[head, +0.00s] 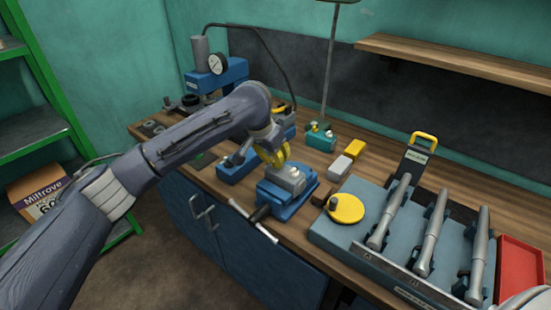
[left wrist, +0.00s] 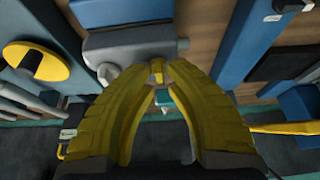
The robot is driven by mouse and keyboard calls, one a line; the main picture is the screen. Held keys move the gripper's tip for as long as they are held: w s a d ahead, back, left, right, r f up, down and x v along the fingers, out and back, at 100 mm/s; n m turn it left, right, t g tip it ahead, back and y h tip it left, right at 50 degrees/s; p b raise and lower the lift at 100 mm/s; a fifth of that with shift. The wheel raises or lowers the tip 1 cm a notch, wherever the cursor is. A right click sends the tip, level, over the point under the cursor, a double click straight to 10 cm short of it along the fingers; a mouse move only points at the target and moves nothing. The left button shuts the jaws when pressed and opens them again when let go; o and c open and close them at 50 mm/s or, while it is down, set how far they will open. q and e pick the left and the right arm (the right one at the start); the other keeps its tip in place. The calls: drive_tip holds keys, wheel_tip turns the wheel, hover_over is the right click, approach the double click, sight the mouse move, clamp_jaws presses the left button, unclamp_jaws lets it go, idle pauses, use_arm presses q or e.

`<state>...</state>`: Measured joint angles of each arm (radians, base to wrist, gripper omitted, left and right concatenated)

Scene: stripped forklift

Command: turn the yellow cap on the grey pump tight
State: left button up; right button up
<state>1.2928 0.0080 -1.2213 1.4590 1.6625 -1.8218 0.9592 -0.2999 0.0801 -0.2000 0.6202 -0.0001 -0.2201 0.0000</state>
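The grey pump (head: 287,176) sits in a blue vise (head: 290,200) near the front edge of the bench. The left wrist view shows it as a grey body (left wrist: 130,45) beyond my fingers. The yellow cap (left wrist: 157,71) is small and sits at the pump's near side, between my fingertips. My left gripper (head: 275,153) is at the pump from above, its yellow fingers (left wrist: 160,84) close on both sides of the cap. Whether they press on it I cannot tell. In the head view my fingers hide the cap. My right gripper is not in view.
A red bin (head: 522,265) is at the far right. The vise handle (head: 255,222) sticks out past the bench front. A blue gauge press (head: 225,75) stands at the back left.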

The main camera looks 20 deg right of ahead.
use_arm(q)
clamp_jaws()
drive_tip(key=shift+m, duration=0.3)
drive_tip(key=m+g, duration=0.1)
drive_tip(key=m, duration=0.1)
drive_tip(key=shift+w+a+m+h, duration=0.1)
drive_tip(key=shift+m+h, duration=0.2)
drive_tip(key=shift+m, duration=0.1)
drive_tip(key=m+g, duration=0.1)
drive_tip(key=m, duration=0.2)
drive_tip(key=m+g, duration=0.1)
drive_tip(key=m, duration=0.2)
drive_tip(key=shift+w+g, duration=0.1)
drive_tip(key=shift+g, duration=0.2)
drive_tip(key=m+g, duration=0.1)
drive_tip(key=m, duration=0.2)
drive_tip(key=m+g, duration=0.1)
drive_tip(key=m, duration=0.1)
drive_tip(key=shift+m, duration=0.4)
drive_tip(key=shift+m+g+y, duration=0.5)
drive_tip(key=shift+m+y, duration=0.6)
drive_tip(key=shift+m, duration=1.2)
drive_tip(key=shift+o, duration=2.3)
unclamp_jaws()
drive_tip(key=d+v, duration=0.1)
drive_tip(key=v, duration=0.6)
drive_tip(key=shift+w+a+r, duration=0.15)
drive_tip(key=shift+a+r, duration=0.05)
drive_tip(key=shift+a, duration=0.1)
